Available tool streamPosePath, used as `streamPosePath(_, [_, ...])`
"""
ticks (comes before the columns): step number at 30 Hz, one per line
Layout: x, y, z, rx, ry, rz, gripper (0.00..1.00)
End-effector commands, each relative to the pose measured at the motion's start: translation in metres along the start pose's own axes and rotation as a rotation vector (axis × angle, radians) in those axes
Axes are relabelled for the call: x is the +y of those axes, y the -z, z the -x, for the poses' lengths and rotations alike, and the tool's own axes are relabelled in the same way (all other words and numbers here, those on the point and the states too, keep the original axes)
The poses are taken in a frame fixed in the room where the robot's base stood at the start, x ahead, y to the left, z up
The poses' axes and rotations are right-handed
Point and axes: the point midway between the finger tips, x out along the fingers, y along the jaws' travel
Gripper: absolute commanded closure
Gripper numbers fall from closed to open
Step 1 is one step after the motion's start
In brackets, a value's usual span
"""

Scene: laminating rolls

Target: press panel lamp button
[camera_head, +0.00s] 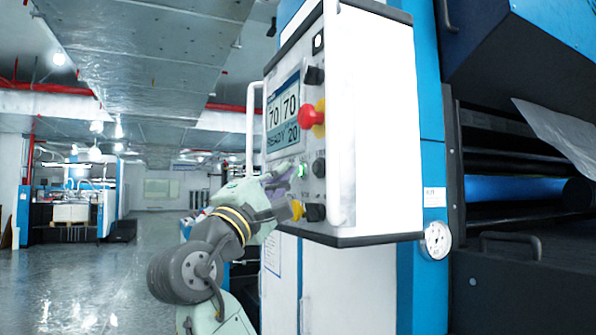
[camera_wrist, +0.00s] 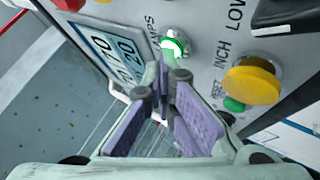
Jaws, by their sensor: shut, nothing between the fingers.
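The control panel (camera_head: 291,60) hangs on the blue and white machine. I cannot tell whether the tips touch the button.
A yellow button (camera_wrist: 252,82) and a small green one (camera_wrist: 233,104) lie to the right in the wrist view. On the panel are a screen (camera_head: 283,110), a red knob (camera_head: 311,115) and black knobs (camera_head: 314,76). The floor (camera_head: 80,275) at left is open.

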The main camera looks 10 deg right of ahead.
Motion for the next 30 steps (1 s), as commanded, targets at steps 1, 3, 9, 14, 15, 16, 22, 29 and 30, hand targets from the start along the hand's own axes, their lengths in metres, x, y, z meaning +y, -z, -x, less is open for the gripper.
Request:
streamPosePath(1, [-0.001, -0.001, -0.001, -0.002, 0.002, 0.000, 1.00])
streamPosePath(3, [-0.001, -0.001, -0.001, -0.002, 0.002, 0.000, 1.00])
streamPosePath(9, [0.000, 0.000, 0.001, -0.002, 0.001, 0.000, 1.00])
streamPosePath(14, [0.004, 0.004, 0.006, -0.001, 0.000, 0.000, 1.00])
streamPosePath(15, [0.005, 0.005, 0.008, -0.001, 0.000, 0.000, 1.00])
streamPosePath(16, [0.006, 0.006, 0.009, -0.001, 0.000, 0.000, 1.00])
streamPosePath(22, [0.008, 0.008, 0.012, -0.002, 0.001, 0.000, 1.00])
streamPosePath(29, [0.009, 0.008, 0.012, -0.001, 0.000, 0.000, 1.00])
streamPosePath(30, [0.009, 0.009, 0.013, 0.000, 0.000, 0.000, 1.00])
